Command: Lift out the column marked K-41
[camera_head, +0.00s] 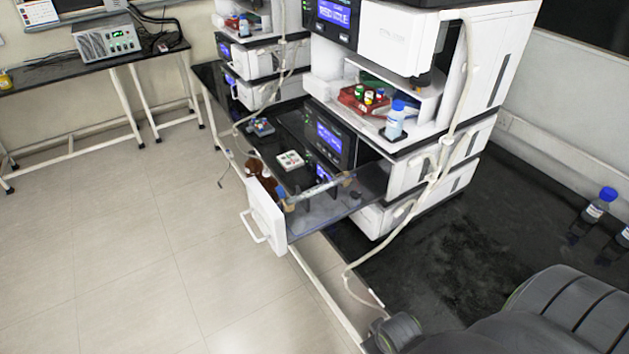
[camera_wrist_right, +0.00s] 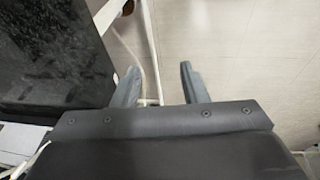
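A drawer with a white front (camera_head: 266,217) and a handle stands pulled out from the instrument stack. A slim metallic rod with tan ends, possibly a column (camera_head: 318,188), shows in the drawer through its clear side. No K-41 marking can be read in either view. In the right wrist view my right gripper (camera_wrist_right: 160,76) is open, with nothing between its fingers. It is over the bench edge and floor, away from the drawer. My right arm fills the lower right of the head view. My left gripper is not in view.
A white instrument stack (camera_head: 437,158) stands behind the drawer, with a second stack (camera_head: 262,57) farther left. A pale tube (camera_head: 431,190) hangs down the stack's side. Blue-capped bottles (camera_head: 598,205) stand at right on the black bench (camera_head: 455,255). The floor at left is clear.

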